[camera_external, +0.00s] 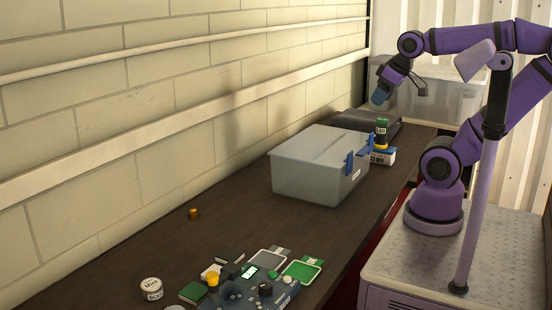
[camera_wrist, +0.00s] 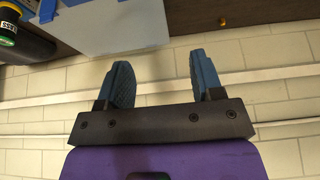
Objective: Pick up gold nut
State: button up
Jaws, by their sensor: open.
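The gold nut (camera_external: 194,214) lies on the dark bench top, close to the brick wall, left of the grey lidded box. It also shows small at the top of the wrist view (camera_wrist: 223,21), near the bench edge. My gripper (camera_external: 380,97) is raised above the far end of the bench, well away from the nut. In the wrist view my gripper (camera_wrist: 158,75) has its two blue fingers apart with nothing between them.
The grey box (camera_external: 310,175) with blue latches stands mid-bench, between my gripper and the nut. A dark case (camera_external: 350,121), a bottle (camera_external: 381,134) and a clear bin (camera_external: 440,97) are behind it. A circuit board (camera_external: 235,292), cards and a round tin (camera_external: 151,288) lie in front.

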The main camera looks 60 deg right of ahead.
jog(key=w+a+r+n, duration=0.1)
jog(key=w+a, duration=0.1)
jog(key=w, duration=0.6)
jog(key=w+a+r+n, duration=0.1)
jog(key=w+a, duration=0.1)
jog(key=w, duration=0.6)
jog(key=n+g+y, duration=0.2)
jog(key=n+g, duration=0.1)
jog(key=n, duration=0.2)
send_over(194, 209)
jog(key=s+d, duration=0.2)
jog(key=s, duration=0.1)
notch_tip(194, 209, down, 30)
jog(key=x, duration=0.5)
jog(key=shift+w+f, duration=0.3)
jog(key=shift+f, duration=0.05)
jog(key=shift+w+x, duration=0.15)
jog(key=shift+x, duration=1.25)
jog(key=shift+w+x, duration=0.15)
jog(key=shift+x, duration=1.25)
jog(key=shift+r, duration=0.1)
jog(key=c, duration=1)
